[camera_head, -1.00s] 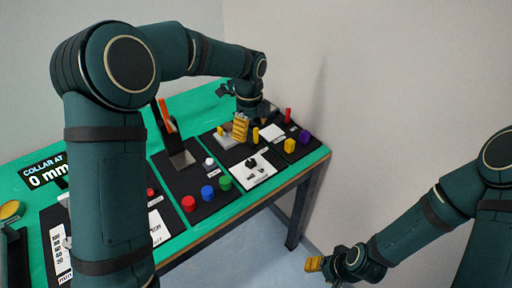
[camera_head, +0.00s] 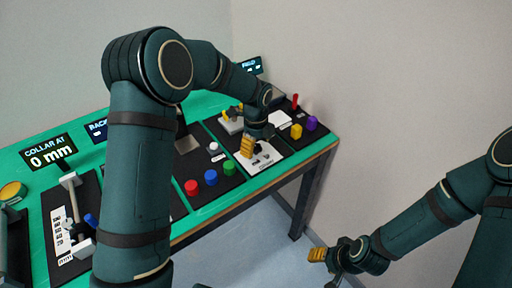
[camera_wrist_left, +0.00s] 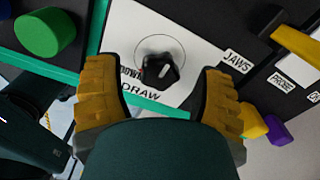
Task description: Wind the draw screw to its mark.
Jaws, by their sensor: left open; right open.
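A dark knob with a white pointer line (camera_wrist_left: 160,72) stands on a white plate (camera_wrist_left: 125,30) lettered DRAW. In the left wrist view it lies between the two yellow fingers of my left gripper (camera_wrist_left: 155,100), apart from both. In the head view my left gripper (camera_head: 248,147) is open above the plate and partly hides the knob. A display (camera_head: 49,154) reads COLLAR AT 0 mm. Below it is a rod with end blocks (camera_head: 73,205) beside a numbered scale (camera_head: 60,236). My right gripper (camera_head: 318,254) is open and empty, off the table's right side.
Red (camera_head: 191,187), blue (camera_head: 210,177) and green (camera_head: 229,168) buttons stand left of the plate. Yellow (camera_head: 296,131) and purple (camera_head: 311,123) pieces and a red upright handle (camera_head: 295,101) stand to its right. My left arm hides the middle of the table.

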